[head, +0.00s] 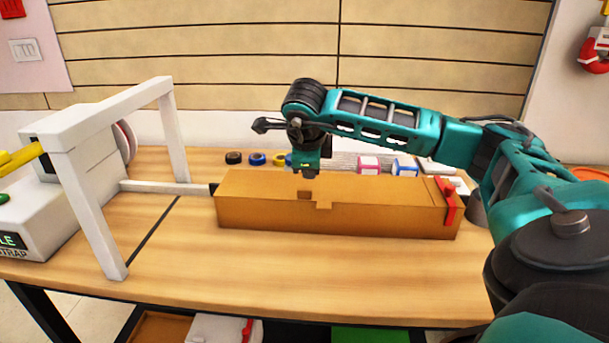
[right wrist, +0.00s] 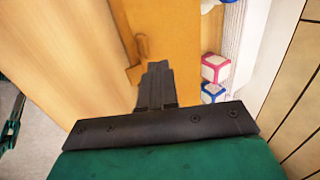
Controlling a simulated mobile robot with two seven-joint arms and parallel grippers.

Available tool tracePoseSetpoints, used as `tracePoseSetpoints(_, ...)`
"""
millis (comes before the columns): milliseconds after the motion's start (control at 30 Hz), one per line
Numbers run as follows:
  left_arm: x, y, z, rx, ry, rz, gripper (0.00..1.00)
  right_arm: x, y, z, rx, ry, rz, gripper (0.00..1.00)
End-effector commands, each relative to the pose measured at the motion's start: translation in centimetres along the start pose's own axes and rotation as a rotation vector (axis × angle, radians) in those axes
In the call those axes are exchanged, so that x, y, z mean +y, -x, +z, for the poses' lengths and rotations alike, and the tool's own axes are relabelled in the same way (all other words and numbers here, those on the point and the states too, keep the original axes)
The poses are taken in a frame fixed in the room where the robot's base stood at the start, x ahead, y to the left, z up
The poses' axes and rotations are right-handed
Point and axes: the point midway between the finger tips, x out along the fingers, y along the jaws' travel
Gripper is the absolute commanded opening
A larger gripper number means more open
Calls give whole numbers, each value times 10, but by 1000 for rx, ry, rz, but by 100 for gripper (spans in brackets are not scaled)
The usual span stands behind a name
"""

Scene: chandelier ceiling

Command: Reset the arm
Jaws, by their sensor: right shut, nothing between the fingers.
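My right arm (head: 385,112) is teal and reaches in from the right, stretched across the table. Its gripper (head: 308,172) points down above the closed orange-brown box (head: 345,218) on the wooden table. In the right wrist view the gripper (right wrist: 157,68) is shut with nothing in it, and the box (right wrist: 170,35) lies beyond its fingers. Whether the fingertips touch the box top I cannot tell. My left gripper is in neither view.
A white frame (head: 92,195) stands on the left beside a white machine (head: 60,205). Tape rolls (head: 257,159) and small boxes (head: 369,165) sit behind the box. A red piece (head: 447,203) is on its right end. The table front (head: 260,270) is clear.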

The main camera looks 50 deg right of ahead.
Motion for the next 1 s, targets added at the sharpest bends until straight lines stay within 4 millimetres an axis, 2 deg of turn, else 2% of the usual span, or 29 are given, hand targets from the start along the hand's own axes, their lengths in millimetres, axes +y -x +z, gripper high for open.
tracePoseSetpoints(67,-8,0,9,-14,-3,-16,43,12,20,2,-7,7,-2,0)
tracePoseSetpoints(200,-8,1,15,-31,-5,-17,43,26,48,2,-7,5,-3,0)
tracePoseSetpoints(433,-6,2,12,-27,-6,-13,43,43,79,2,-6,4,-1,0)
tracePoseSetpoints(600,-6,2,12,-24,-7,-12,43,47,87,1,-4,2,0,0)
tracePoseSetpoints(867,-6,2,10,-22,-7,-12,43,51,86,4,-12,9,14,0)
tracePoseSetpoints(967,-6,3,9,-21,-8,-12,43,72,80,20,-66,40,93,0)
tracePoseSetpoints(1000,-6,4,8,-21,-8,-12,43,88,77,31,-103,58,151,0)
